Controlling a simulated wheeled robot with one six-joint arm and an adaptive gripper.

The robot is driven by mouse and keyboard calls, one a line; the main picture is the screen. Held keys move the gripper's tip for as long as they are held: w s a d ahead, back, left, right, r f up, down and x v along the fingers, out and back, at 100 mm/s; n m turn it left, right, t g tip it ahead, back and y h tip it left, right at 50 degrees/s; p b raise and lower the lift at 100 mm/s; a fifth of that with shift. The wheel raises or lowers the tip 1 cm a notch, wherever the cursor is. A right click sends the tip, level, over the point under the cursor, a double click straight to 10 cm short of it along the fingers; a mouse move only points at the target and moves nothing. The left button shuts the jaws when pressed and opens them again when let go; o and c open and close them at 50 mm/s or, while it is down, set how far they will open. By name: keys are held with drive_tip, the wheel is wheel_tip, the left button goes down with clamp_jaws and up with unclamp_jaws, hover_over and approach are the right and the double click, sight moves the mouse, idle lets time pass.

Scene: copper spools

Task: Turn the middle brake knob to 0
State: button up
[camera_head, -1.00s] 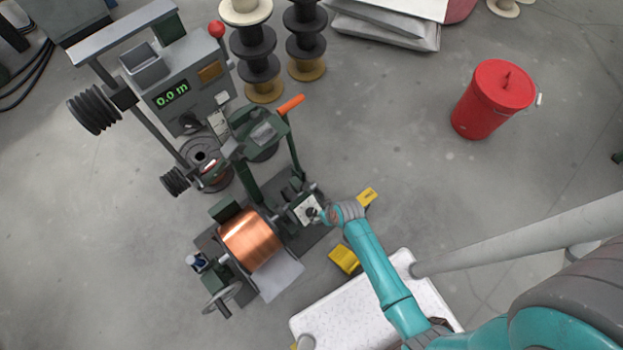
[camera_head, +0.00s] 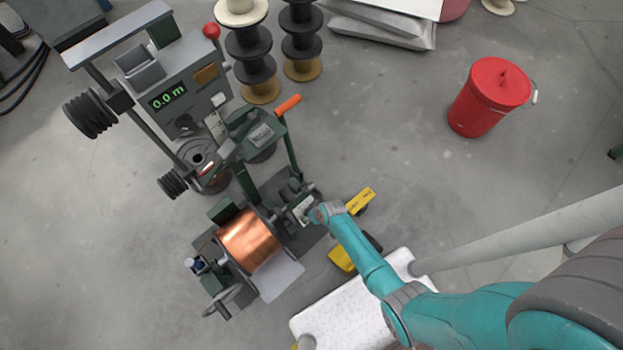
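The brake unit with its pale dial plate (camera_head: 301,211) stands at the right end of the copper spool (camera_head: 249,241) in the machine. My gripper (camera_head: 314,214) is at the right side of this plate, at the end of my teal arm. The knob itself is hidden behind my gripper and wrist, so its setting cannot be read. I cannot see the fingers clearly, nor whether they touch the knob.
The machine's display (camera_head: 167,96) reads 0.0 m. An orange-handled lever (camera_head: 288,105) rises behind the brake unit. Yellow pieces (camera_head: 361,200) lie right of it. A red bucket (camera_head: 490,97) stands at the right. Stacked spools (camera_head: 250,45) stand at the back. Floor between is clear.

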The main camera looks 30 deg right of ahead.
drive_tip(key=shift+f, duration=0.2)
drive_tip(key=c, duration=1.1)
drive_tip(key=shift+c, duration=0.2)
drive_tip(key=shift+a, duration=0.1)
